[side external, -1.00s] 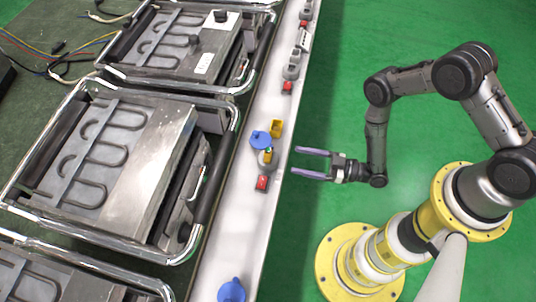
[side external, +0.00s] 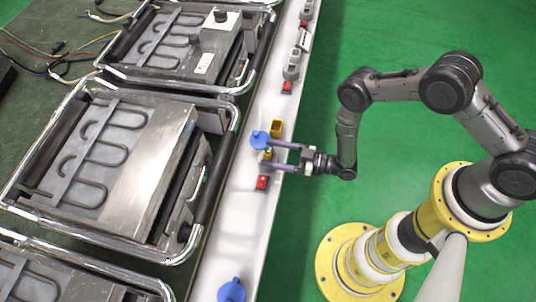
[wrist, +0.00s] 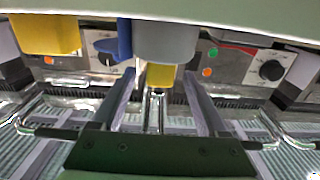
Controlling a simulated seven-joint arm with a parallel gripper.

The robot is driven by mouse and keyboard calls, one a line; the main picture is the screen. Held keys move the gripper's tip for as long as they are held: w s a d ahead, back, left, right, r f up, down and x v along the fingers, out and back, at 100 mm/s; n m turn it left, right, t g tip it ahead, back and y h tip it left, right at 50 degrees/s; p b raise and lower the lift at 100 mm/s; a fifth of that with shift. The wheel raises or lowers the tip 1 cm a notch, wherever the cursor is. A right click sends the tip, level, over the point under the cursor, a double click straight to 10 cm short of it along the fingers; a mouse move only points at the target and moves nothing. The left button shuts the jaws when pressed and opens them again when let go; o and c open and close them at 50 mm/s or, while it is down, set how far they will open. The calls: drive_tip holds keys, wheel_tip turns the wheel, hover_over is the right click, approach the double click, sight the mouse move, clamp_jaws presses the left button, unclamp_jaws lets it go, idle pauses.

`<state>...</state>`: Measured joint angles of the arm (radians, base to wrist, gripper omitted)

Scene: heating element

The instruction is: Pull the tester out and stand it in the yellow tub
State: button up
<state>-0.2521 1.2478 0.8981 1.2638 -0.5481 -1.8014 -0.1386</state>
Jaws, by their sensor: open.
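The tester (wrist: 160,76), yellow with a clear or metallic thin end, sits in a grey holder (wrist: 165,42) on the white rail; the wrist view appears upside down. In the side view the tester (side external: 268,154) shows as a small yellow piece between my fingers. My gripper (side external: 267,153) is open, its two purple-grey fingers reaching over the rail on either side of the tester. I cannot tell whether they touch it. The yellow tub (side external: 276,128) stands just beyond on the rail and shows at upper left in the wrist view (wrist: 45,34).
A blue part (side external: 259,139) stands close beside the tester and tub. A red-topped box (side external: 262,183) is nearer along the rail (side external: 247,215). Heater units with chrome frames (side external: 120,165) line the left side.

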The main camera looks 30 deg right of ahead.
clamp_jaws()
drive_tip(key=shift+r, duration=0.15)
idle(0.4)
drive_tip(key=shift+r, duration=0.55)
drive_tip(key=s+d+r, duration=0.6)
drive_tip(key=s+r, duration=0.5)
drive_tip(key=s, duration=0.1)
drive_tip(key=shift+s+d+r, duration=0.25)
drive_tip(key=shift+d+r, duration=0.05)
drive_tip(key=shift+d, duration=0.05)
